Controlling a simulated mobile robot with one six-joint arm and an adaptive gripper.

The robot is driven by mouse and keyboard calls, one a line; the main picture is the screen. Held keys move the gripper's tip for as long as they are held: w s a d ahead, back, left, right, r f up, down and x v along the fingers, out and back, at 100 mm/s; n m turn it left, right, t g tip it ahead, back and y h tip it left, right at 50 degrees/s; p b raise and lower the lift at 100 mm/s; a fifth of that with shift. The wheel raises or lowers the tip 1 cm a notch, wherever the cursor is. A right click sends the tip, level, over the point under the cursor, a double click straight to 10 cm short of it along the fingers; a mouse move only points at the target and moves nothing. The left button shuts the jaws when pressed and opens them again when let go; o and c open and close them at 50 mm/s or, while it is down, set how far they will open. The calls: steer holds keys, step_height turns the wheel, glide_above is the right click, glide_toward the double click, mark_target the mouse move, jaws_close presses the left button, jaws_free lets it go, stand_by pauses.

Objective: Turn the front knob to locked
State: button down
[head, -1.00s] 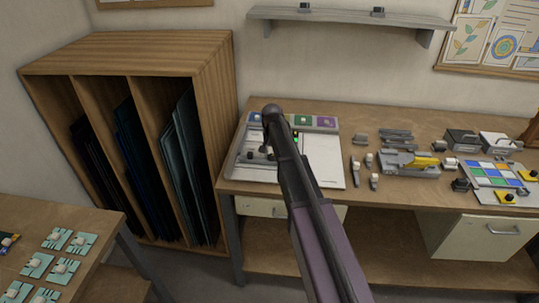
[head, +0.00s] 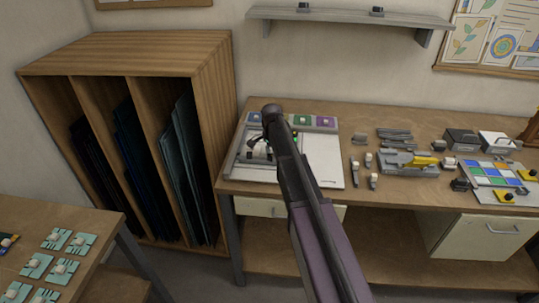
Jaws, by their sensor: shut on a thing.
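The white board (head: 322,172) lies at the left end of the workbench, with a grey strip of blue, green and purple squares along its back. My arm reaches over it from the front. My gripper (head: 260,148) is at the board's left part, partly hidden behind my own arm, and is shut on the front knob. The knob is small and mostly covered by the fingers, so its turn angle cannot be read. A small green light (head: 295,134) shows just right of my arm.
Right of the board stand several small pale-topped pieces, a grey tool with a yellow part (head: 420,161) and a tray of coloured tiles (head: 490,173). A wooden rack (head: 215,90) of dark sheets is at left. A shelf (head: 350,17) hangs above.

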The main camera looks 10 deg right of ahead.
steer(key=shift+w+a, duration=0.2)
steer(key=shift+a, duration=0.05)
steer(key=shift+c, duration=1.4)
jaws_free()
steer(key=shift+a, duration=0.1)
steer(key=shift+s, duration=0.1)
steer(key=shift+d+r, duration=0.1)
steer(key=shift+d, duration=0.1)
